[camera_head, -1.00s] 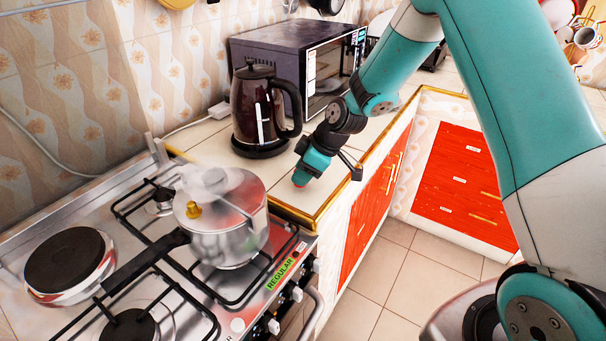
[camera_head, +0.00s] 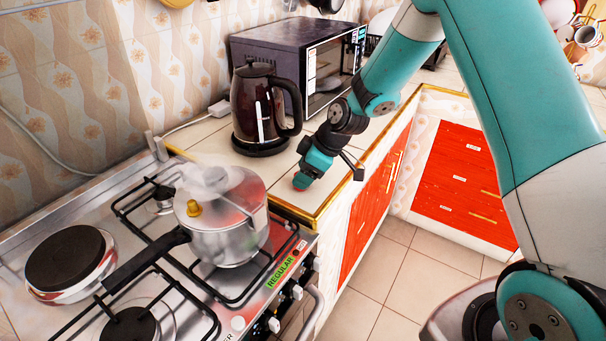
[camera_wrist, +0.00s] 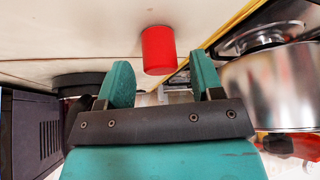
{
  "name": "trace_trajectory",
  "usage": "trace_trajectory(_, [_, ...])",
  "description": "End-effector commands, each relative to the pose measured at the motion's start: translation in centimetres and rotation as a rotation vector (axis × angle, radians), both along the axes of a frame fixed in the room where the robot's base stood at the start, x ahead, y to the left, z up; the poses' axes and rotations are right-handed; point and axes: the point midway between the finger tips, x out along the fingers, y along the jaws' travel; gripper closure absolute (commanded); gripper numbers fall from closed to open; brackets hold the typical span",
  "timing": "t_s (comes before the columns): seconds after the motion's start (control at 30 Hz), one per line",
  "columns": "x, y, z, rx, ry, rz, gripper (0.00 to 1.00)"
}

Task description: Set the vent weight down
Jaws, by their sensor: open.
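The vent weight, a small red cylinder (camera_head: 301,181), stands on the countertop (camera_head: 283,196) near its front corner, just beyond the tip of my gripper (camera_head: 308,171). In the wrist view the red vent weight (camera_wrist: 158,50) is upright on the counter surface, which appears at the top of the picture. My gripper's two teal fingers (camera_wrist: 163,75) are open and apart. The vent weight lies beyond the fingertips with visible space on both sides, and nothing is held. The pressure cooker (camera_head: 230,222) sits on the stove to the left of my gripper, its lid on with a brass fitting.
A dark kettle (camera_head: 258,112) stands on the counter behind my gripper, with a microwave (camera_head: 290,52) behind it. The stove (camera_head: 95,210) is at the left. The counter's gold front edge (camera_head: 330,200) is close to the vent weight. The floor at right is clear.

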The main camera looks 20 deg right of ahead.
Motion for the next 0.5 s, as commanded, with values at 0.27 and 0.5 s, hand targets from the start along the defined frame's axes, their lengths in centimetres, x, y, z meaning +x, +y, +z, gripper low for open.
trace_trajectory(0.27, [-1.5, -2.7, 5.2, -0.001, -0.005, -0.003, 0.4])
trace_trajectory(0.5, [-2.6, -4.3, 8.7, 0.0, -0.002, -0.001, 0.4])
